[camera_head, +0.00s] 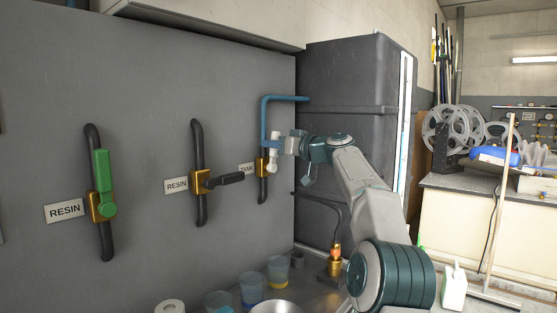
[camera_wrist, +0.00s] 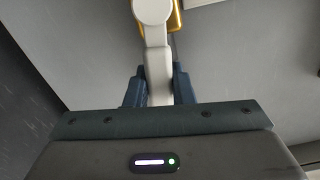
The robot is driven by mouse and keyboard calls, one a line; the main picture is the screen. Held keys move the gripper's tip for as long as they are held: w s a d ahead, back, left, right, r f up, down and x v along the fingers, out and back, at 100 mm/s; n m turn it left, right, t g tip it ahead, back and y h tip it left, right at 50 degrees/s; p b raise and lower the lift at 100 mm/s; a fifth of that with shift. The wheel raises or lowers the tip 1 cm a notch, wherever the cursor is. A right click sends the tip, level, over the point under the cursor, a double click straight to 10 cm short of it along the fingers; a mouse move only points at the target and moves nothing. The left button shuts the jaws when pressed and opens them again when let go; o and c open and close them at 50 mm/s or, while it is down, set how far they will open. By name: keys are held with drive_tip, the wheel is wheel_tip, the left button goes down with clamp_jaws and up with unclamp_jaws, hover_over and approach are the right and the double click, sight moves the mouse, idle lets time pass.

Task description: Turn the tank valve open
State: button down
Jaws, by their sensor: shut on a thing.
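The tank valve has a brass body (camera_head: 262,167) on a pipe against the grey wall, beside a partly hidden TANK label (camera_head: 246,169). Its white handle (camera_head: 273,158) appears roughly upright, along the pipe. In the wrist view the white handle (camera_wrist: 157,55) runs from its round hub at the top edge down between my dark blue fingers. The brass body (camera_wrist: 175,17) shows behind the hub. My gripper (camera_head: 281,145) is shut on the white handle from the right side. The handle's gripped end is partly hidden by the fingers.
Left of the tank valve are a RESIN valve with a black handle (camera_head: 224,180) turned sideways and another with a green handle (camera_head: 103,181) upright. A dark tank (camera_head: 345,75) stands behind my arm. Cups (camera_head: 278,270) and a bowl (camera_head: 275,307) sit on the counter below.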

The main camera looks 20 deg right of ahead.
drive_tip(key=shift+s+a+n+b, duration=0.3)
drive_tip(key=shift+a+n+b, duration=0.2)
drive_tip(key=shift+n+b, duration=0.4)
drive_tip(key=c, duration=1.2)
unclamp_jaws()
drive_tip(key=shift+c, duration=0.2)
drive_tip(key=shift+s, duration=0.1)
drive_tip(key=shift+s+d, duration=0.25)
drive_tip(key=b+v, duration=0.3)
drive_tip(key=v, duration=0.9)
drive_tip(key=shift+s+d+b, duration=0.2)
drive_tip(key=shift+s+b, duration=0.1)
drive_tip(key=shift+s, duration=0.05)
